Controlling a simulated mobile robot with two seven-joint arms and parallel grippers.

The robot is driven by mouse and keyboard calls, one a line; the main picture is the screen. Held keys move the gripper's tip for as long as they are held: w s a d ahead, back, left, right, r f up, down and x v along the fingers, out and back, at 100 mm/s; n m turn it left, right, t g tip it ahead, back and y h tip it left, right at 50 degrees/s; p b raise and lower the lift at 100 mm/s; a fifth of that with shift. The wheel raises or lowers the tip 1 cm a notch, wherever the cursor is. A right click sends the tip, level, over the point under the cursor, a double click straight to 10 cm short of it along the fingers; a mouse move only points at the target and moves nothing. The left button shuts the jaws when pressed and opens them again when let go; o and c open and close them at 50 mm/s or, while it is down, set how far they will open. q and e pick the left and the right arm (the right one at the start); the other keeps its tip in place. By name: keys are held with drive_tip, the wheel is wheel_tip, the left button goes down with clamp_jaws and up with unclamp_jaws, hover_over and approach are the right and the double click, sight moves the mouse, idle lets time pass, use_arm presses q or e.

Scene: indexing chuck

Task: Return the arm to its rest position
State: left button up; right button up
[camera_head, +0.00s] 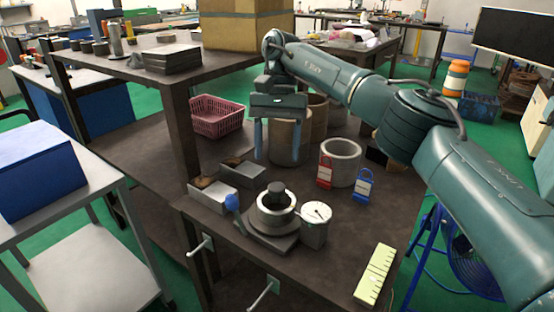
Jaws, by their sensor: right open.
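My right arm comes in from the right edge. Its gripper (278,158) points down over the dark workbench (330,262), with its two bluish fingers apart and nothing between them. It hangs above and behind the indexing chuck (276,212), in front of a brown cylinder in the picture. The chuck is a metal ring on a grey base, with a dark cylindrical piece in its centre and a blue ball-ended handle (232,202) at its left. A white round dial (317,213) stands right beside it. My left gripper does not show.
A metal ring (340,162) stands behind the dial, with a red padlock (324,171) and a blue padlock (363,186) near it. Metal trays (213,194) lie left of the chuck. A pink basket (217,116) and a raised shelf stand behind.

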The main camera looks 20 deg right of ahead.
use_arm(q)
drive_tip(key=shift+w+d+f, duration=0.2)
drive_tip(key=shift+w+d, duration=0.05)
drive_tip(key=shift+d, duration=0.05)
use_arm(e)
drive_tip(key=shift+r, duration=0.65)
